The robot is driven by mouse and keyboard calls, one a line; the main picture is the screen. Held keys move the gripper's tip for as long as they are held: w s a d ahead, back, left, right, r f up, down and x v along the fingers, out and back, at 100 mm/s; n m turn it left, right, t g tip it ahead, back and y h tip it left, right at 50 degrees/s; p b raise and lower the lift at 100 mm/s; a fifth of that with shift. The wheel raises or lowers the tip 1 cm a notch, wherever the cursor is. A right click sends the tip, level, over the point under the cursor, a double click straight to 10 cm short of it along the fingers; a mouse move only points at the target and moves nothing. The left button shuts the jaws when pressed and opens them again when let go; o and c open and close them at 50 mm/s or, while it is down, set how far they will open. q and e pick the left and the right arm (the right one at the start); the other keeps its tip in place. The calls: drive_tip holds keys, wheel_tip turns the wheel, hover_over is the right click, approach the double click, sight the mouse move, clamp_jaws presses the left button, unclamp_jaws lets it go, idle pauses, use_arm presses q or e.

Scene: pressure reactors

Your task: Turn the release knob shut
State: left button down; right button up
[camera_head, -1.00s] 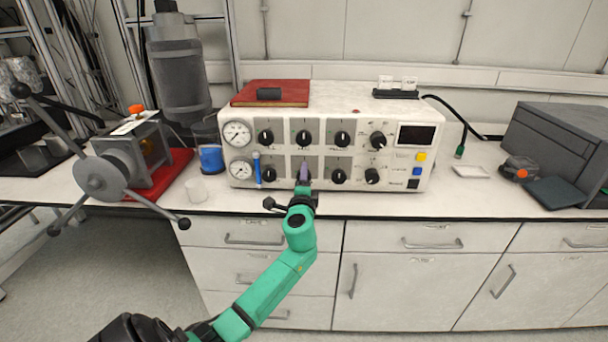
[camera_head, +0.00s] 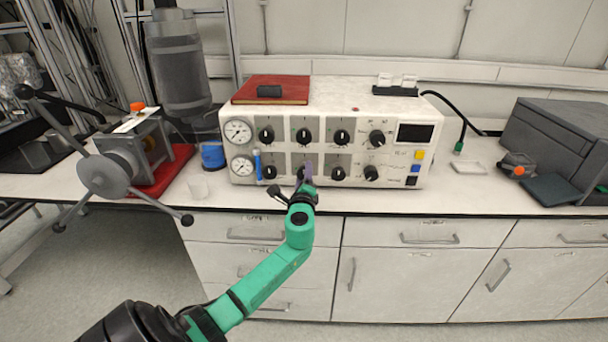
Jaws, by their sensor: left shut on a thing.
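A white control panel (camera_head: 400,186) stands on the bench with two rows of black knobs. The labels are too small to read. My left gripper (camera_head: 306,171) is at the second knob from the left in the lower row, which I take to be the release knob (camera_head: 299,172). It is shut on this knob, and the purple fingers and green wrist hide most of it. The knob's exact angle cannot be made out. My right gripper is out of view.
Neighbouring knobs (camera_head: 338,173) sit close on both sides of my gripper, and a blue upright part (camera_head: 258,166) is to the left. The bench right of the panel has free room.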

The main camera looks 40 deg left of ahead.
use_arm(q)
drive_tip(key=shift+f, duration=0.1)
drive_tip(key=shift+c, duration=1.3)
unclamp_jaws()
drive_tip(key=b+v, duration=0.1)
drive_tip(key=v, duration=1.3)
drive_tip(key=shift+s+d, duration=0.2)
drive_tip(key=shift+s, duration=0.05)
